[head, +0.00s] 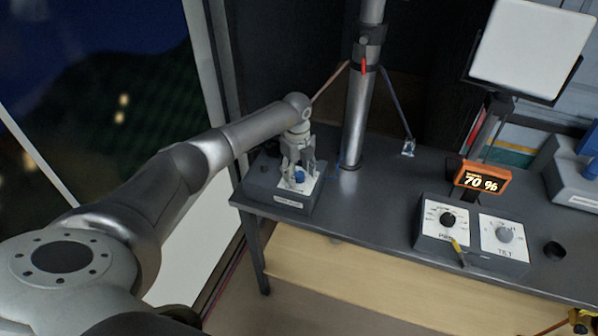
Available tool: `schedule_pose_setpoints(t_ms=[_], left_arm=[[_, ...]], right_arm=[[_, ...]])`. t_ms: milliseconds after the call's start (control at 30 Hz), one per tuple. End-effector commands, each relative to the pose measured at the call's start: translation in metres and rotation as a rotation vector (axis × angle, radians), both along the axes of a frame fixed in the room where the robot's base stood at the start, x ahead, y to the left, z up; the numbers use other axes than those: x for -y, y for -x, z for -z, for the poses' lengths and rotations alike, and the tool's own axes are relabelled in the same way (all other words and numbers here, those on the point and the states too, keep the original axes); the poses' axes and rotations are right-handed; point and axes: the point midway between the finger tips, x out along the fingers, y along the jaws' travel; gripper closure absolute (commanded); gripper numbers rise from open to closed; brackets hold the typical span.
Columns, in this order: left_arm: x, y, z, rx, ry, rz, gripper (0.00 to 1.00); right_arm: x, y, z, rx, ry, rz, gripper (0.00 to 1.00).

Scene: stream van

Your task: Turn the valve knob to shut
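The valve knob (299,176) is small and blue. It sits on a white plate on top of a dark grey valve box (260,187) at the left end of the desk. My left gripper (298,174) points down over the box with its fingers around or just beside the knob. I cannot tell whether the fingers touch it, and the knob's pointer and markings are too small to read. My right gripper does not show clearly; only a small gold and black piece is at the lower right corner.
A metal mast (357,120) with a red lever (363,67) stands just right of the box. The desk (375,207) between is clear.

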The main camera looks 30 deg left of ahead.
Motion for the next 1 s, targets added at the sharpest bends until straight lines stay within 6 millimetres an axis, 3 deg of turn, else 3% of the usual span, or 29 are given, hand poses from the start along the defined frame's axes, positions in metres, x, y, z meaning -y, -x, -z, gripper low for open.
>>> schedule_pose_setpoints(t_ms=[200,333,700,1000], left_arm=[[0.000,0.000,-0.001,0.000,0.000,0.001,0.47],[0.000,0.000,-0.012,0.002,0.000,0.001,0.47],[-0.001,0.002,-0.087,0.004,-0.001,0.001,0.47],[-0.002,0.004,-0.118,0.000,0.000,0.000,0.47]], right_arm=[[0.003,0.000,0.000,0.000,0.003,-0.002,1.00],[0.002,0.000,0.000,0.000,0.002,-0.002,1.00],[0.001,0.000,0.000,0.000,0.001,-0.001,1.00],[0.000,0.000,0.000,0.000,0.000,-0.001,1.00]])
